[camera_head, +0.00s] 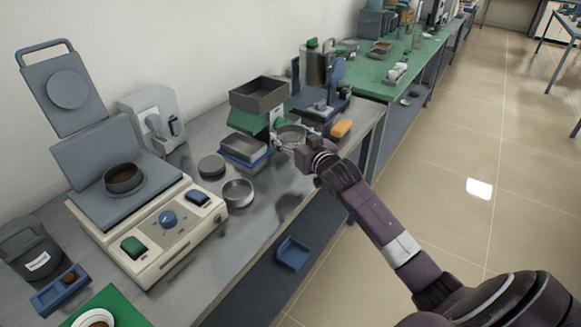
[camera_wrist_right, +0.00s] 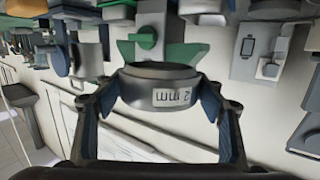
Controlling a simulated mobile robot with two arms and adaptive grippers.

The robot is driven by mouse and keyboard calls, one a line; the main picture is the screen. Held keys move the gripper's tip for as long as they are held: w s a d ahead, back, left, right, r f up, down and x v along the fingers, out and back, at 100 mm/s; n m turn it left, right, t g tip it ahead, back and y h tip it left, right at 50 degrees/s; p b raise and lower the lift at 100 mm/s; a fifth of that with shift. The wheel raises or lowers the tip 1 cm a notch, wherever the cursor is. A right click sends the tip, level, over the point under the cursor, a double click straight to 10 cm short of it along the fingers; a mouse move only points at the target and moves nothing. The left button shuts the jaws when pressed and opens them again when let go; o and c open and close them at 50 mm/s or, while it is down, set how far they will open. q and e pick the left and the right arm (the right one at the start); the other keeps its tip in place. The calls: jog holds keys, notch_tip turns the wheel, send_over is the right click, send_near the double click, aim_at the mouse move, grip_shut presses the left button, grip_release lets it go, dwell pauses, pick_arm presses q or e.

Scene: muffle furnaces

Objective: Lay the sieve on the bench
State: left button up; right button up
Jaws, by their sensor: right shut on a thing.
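The sieve (camera_head: 291,133) is a round grey metal ring with a mesh. In the right wrist view it (camera_wrist_right: 160,86) carries a "2 mm" label, seen upside down. My right gripper (camera_head: 285,145) is shut on the sieve, with a blue-padded finger on each side of its wall in the wrist view (camera_wrist_right: 160,108). The sieve appears held above the grey bench (camera_head: 262,205), near its right edge; the exact height cannot be told. My left gripper is not in view.
A round pan (camera_head: 238,193) and a grey round lid or dish (camera_head: 211,165) stand on the bench. A hot-plate-like device (camera_head: 150,220) is at left. Bare bench lies right of the pan.

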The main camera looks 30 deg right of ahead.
aim_at(291, 174)
notch_tip(291, 174, down, 11)
jog(key=shift+w+r+b, duration=0.1)
jog(key=shift+b, duration=0.25)
jog(key=shift+f, duration=0.55)
jog(key=o, duration=1.7)
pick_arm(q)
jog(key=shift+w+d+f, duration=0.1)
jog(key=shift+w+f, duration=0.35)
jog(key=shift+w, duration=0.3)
pick_arm(e)
jog(key=shift+o, duration=0.2)
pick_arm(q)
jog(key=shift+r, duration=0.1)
pick_arm(e)
jog(key=shift+r, duration=0.2)
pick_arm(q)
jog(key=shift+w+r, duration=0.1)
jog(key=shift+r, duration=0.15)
pick_arm(e)
jog(key=v, duration=1.2)
